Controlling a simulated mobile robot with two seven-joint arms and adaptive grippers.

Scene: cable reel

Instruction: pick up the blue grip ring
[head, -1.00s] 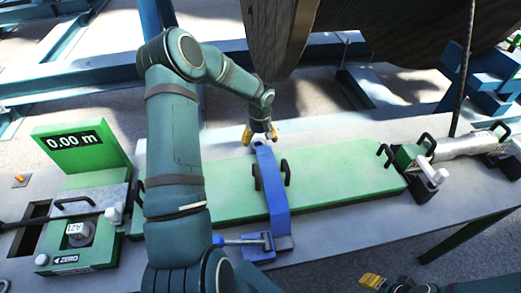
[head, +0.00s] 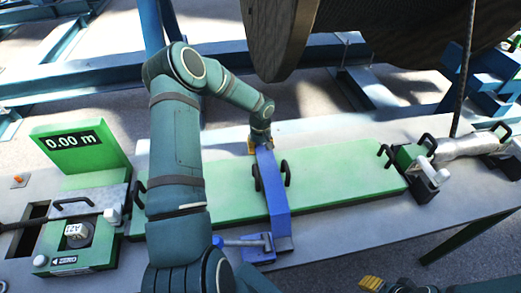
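I cannot make out a separate blue grip ring. A blue arm (head: 274,195) lies across the green block, and its far end is at my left gripper. My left gripper (head: 261,147) points down at that far end, its yellow fingertips showing to either side of the blue. The contact is too small to see, so I cannot tell whether the fingers are closed on anything. My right gripper (head: 372,283) is at the bottom edge, away from the blue arm; only its yellow tip part shows clearly.
The long green block (head: 335,180) lies on the grey table (head: 370,228), with black handles. A green display (head: 73,143) reading 0.00 m stands at left. A green clamp (head: 412,157) is at right.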

